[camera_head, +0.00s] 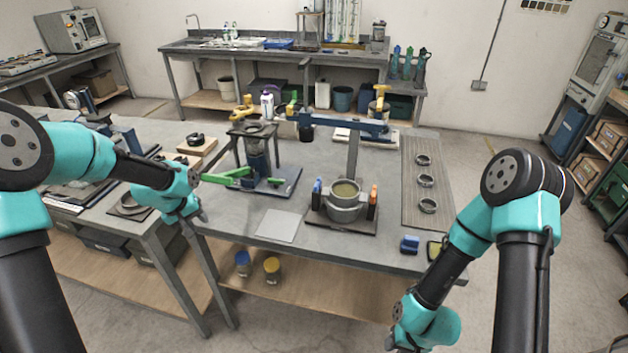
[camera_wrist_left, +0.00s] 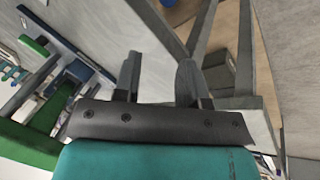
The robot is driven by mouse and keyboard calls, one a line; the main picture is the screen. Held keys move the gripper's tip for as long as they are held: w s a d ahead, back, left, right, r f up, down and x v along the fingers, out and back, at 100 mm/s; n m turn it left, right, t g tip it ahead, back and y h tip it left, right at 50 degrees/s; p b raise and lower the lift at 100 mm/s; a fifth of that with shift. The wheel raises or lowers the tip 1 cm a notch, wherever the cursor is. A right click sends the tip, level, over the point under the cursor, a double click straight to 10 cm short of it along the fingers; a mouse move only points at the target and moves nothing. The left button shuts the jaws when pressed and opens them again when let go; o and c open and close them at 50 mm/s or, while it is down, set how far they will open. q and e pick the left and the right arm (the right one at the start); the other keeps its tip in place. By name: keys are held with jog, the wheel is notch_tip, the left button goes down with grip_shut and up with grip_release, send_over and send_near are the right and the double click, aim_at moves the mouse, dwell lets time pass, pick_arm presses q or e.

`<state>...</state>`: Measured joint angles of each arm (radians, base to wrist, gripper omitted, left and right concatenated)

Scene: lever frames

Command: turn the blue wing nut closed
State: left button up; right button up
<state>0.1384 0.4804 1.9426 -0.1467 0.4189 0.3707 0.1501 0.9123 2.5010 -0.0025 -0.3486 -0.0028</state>
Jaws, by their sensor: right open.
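The blue wing nut (camera_head: 317,192) stands upright at the left side of a round grey pot (camera_head: 344,207) on a dark base plate. An orange wing nut (camera_head: 373,199) stands at the pot's right side. My left gripper (camera_head: 199,216) is over the table's front left edge, well left of the blue wing nut. In the left wrist view its two fingers (camera_wrist_left: 158,78) are apart with nothing between them. My right gripper (camera_head: 394,345) is low at the bottom edge, in front of the table and far from the pot; its fingertips are mostly cut off.
A blue beam (camera_head: 345,124) on a post rises behind the pot. A flat grey plate (camera_head: 279,225) lies left of it. Several rings (camera_head: 427,205) lie on a mat at right.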

aim_at(317, 183)
pick_arm(q)
jog(key=w+a+r, duration=0.2)
jog(key=a+r, duration=0.1)
jog(key=r, duration=0.7)
jog(key=w+d+r, duration=0.1)
jog(key=d+r, duration=0.2)
jog(key=d, duration=0.1)
jog(key=w+d+r+m+y, duration=0.1)
jog(key=w+d+r, duration=0.1)
jog(key=d+r, duration=0.1)
jog(key=w+d+r+m, duration=0.1)
jog(key=d+r, duration=0.3)
jog(key=d, duration=0.1)
jog(key=shift+w+d+r+t, duration=0.1)
jog(key=shift+w+d+t, duration=0.2)
jog(key=shift+d, duration=0.1)
jog(key=s+d+r+m, duration=0.1)
jog(key=d+m, duration=0.4)
jog(key=d, duration=1.8)
jog(key=shift+d+r+m+y, duration=0.2)
jog(key=shift+r+m+y, duration=0.1)
jog(key=shift+r+y, duration=0.1)
jog(key=x, duration=1.7)
jog(key=shift+w+f, duration=0.1)
jog(key=shift+w, duration=0.25)
jog(key=shift+c, duration=0.4)
